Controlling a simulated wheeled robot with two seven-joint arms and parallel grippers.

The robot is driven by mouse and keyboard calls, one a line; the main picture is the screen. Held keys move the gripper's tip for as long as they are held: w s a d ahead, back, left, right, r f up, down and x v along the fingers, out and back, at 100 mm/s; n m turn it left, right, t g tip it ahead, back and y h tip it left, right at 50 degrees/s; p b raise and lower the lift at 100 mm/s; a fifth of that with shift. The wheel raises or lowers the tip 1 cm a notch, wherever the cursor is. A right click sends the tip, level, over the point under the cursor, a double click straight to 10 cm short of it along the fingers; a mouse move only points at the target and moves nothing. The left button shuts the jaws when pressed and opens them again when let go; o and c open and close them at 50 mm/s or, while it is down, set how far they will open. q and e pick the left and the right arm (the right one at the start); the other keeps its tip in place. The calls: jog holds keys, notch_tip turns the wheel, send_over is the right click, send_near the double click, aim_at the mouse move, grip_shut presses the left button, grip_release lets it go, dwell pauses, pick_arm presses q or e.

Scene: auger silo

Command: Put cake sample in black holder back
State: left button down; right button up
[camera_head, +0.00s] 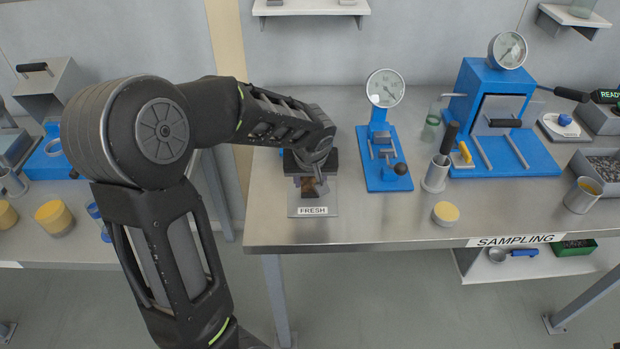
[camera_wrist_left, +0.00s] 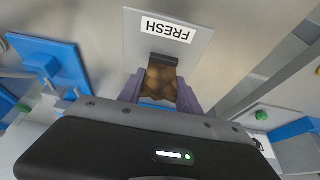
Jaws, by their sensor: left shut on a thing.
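The brown cake sample (camera_wrist_left: 161,78) sits between the fingers of my left gripper (camera_wrist_left: 160,92) in the left wrist view. In the head view, my left gripper (camera_head: 310,178) points down over the grey plate labelled FRESH (camera_head: 313,202), and the cake sample (camera_head: 309,187) shows as a small brown piece below it. The black holder (camera_head: 290,163) is mostly hidden behind the gripper; a dark edge of it (camera_wrist_left: 163,60) shows at the cake's end in the left wrist view. I cannot tell whether the cake rests in the holder. My right gripper is not in view.
A blue gauge stand (camera_head: 386,165) is close on the right. A metal cup with tools (camera_head: 436,176), a yellow-lidded jar (camera_head: 445,213) and a blue press (camera_head: 497,115) stand further right. The table's front middle (camera_head: 380,225) is clear.

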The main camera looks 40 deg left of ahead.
pick_arm(q)
jog(key=shift+f, duration=0.2)
jog(key=c, duration=0.8)
grip_release()
jog(key=shift+r, duration=0.1)
jog(key=shift+r, duration=0.1)
jog(key=shift+s+d+r, duration=0.1)
jog(key=shift+r, duration=0.45)
jog(key=v, duration=1.1)
jog(key=shift+d+b, duration=0.1)
jog(key=shift+b, duration=0.25)
jog(key=shift+f, duration=0.1)
